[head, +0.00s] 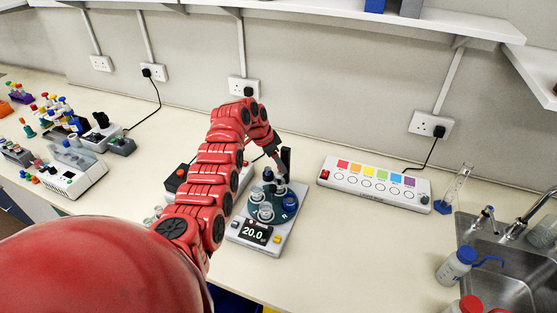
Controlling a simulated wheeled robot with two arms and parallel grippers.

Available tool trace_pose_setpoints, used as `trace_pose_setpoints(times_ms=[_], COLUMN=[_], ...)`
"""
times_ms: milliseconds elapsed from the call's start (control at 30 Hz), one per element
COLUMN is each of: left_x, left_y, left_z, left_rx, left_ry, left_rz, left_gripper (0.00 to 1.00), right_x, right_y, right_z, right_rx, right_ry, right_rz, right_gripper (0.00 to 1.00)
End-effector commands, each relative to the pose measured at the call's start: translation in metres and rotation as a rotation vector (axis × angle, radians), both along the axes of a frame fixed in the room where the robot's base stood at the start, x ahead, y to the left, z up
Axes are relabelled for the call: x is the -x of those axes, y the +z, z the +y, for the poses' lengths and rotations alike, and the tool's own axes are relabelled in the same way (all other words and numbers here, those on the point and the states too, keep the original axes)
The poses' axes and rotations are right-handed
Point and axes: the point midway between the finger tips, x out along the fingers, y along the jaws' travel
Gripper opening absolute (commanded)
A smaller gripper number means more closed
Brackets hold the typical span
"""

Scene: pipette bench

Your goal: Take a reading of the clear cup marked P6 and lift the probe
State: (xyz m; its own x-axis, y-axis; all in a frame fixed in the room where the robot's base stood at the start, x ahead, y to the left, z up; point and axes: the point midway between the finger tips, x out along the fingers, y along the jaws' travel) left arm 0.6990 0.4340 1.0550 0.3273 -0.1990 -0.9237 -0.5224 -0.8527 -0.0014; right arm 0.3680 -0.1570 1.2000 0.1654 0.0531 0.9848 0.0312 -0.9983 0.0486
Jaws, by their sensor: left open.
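A grey meter (276,239) stands on the bench with a lit display (255,232) reading 20.0. On its top is a dark round plate with several small clear cups, one of them a front cup (265,212). The markings are too small to read, so I cannot tell which cup is P6. A black upright post (286,160) rises at the back of the meter. My left gripper (275,161) is open, reaching down beside the post, above the back of the plate. The probe is not clearly distinguishable. My right gripper is out of view.
A white strip with coloured squares (375,185) lies right of the meter. A sink (510,262), a wash bottle (455,266) and a glass cylinder (456,185) are at the right. Racks and small devices crowd the left. My red arm hides the bench left of the meter.

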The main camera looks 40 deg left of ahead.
Motion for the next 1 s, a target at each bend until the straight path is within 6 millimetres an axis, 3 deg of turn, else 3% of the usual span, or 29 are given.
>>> trace_pose_setpoints(times_ms=[267, 600, 1000], left_x=[-0.0001, 0.0001, 0.0003], left_y=[-0.0011, -0.0011, -0.001], left_z=[-0.0002, 0.0, 0.0002], left_rx=[0.0, 0.0, 0.001], left_ry=[0.0, 0.0, 0.001], left_rz=[0.001, 0.001, 0.002], left_gripper=[0.61, 0.0, 0.0], right_x=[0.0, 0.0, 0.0], right_y=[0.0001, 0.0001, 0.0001], right_z=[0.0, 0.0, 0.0], right_rx=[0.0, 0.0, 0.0], right_ry=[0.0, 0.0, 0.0], right_rz=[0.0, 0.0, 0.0], right_gripper=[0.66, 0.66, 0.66])
